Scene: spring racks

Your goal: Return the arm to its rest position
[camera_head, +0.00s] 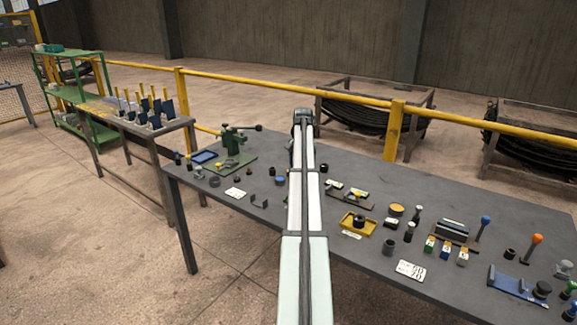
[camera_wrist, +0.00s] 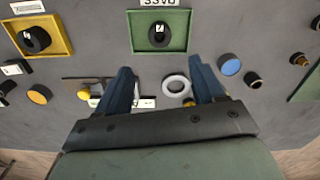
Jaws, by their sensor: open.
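My arm (camera_head: 307,215) reaches from the bottom middle of the head view out over the grey table (camera_head: 340,165). Its dark far end (camera_head: 303,118) shows there, but the fingers cannot be made out. In the wrist view my gripper (camera_wrist: 160,65) has two blue fingers spread apart, with nothing held between them. The fingers are above the tabletop. A grey ring (camera_wrist: 175,85) shows in the gap beside the right finger, apparently lying on the table below. A green tray with a black round part (camera_wrist: 159,36) is just beyond the fingertips.
The head view shows a yellow tray (camera_head: 345,224), an orange-topped knob (camera_head: 536,240) and several small parts right of my arm. A green press (camera_head: 233,140) stands left. A yellow rail (camera_head: 397,130) runs behind the table. A side bench (camera_head: 110,110) holds upright pieces.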

